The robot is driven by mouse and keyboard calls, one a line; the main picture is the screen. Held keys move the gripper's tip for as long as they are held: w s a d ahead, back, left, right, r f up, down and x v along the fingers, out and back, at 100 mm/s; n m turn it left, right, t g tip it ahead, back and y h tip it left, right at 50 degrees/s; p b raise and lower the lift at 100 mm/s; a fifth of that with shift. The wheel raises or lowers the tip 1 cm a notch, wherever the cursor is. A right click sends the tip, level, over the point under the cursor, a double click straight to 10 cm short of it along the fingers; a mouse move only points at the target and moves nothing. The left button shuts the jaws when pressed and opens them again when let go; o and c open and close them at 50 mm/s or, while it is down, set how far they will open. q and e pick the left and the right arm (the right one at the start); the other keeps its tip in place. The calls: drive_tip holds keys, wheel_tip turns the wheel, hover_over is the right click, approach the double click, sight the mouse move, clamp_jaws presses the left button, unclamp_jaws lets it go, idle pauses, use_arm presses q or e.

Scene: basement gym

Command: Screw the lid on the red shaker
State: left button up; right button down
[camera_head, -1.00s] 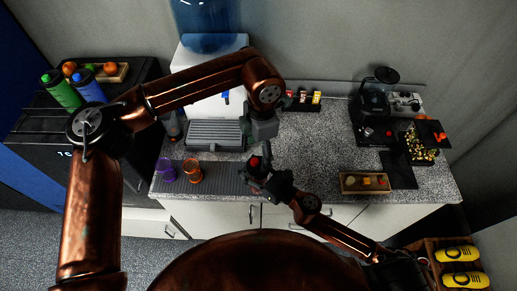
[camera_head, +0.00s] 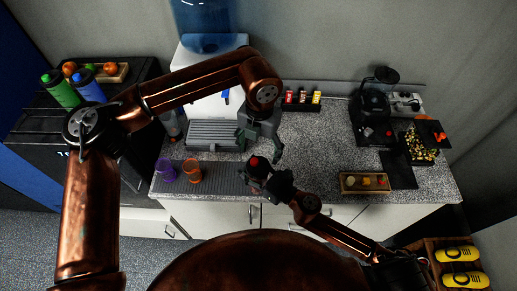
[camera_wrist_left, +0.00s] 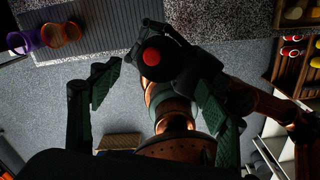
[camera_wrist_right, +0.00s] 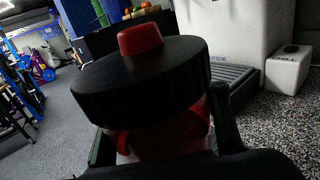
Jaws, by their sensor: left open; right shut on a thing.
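The red shaker (camera_wrist_right: 168,138) stands in my right gripper (camera_head: 264,177), whose fingers close around its body. Its black lid (camera_wrist_right: 140,82) with a red knob sits on top in the right wrist view and hides the rim. I cannot tell how tightly it is screwed. In the head view the lid's red knob (camera_head: 254,161) shows over the counter's front edge. My left gripper (camera_head: 261,146) is open and empty just above the lid. In the left wrist view its fingers are spread apart, with the lid (camera_wrist_left: 157,66) between and beyond them.
Purple (camera_head: 166,170) and orange (camera_head: 192,171) cups stand on a dark mat left of the grippers. A white dispenser (camera_head: 208,85) stands behind. A blender (camera_head: 374,100) and a tray of small items (camera_head: 364,182) are at the right. The middle counter is clear.

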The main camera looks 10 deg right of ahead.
sight(258, 165)
use_arm(q)
drive_tip(key=shift+f, duration=3.9)
drive_tip(key=shift+c, duration=0.5)
drive_tip(key=c, duration=1.1)
drive_tip(key=m, duration=0.5)
drive_tip(key=shift+m, duration=0.3)
drive_tip(key=m, duration=0.6)
drive_tip(key=o, duration=1.3)
drive_tip(key=shift+o, duration=0.2)
drive_tip(key=shift+r, duration=0.1)
wheel_tip(258, 165, up, 12)
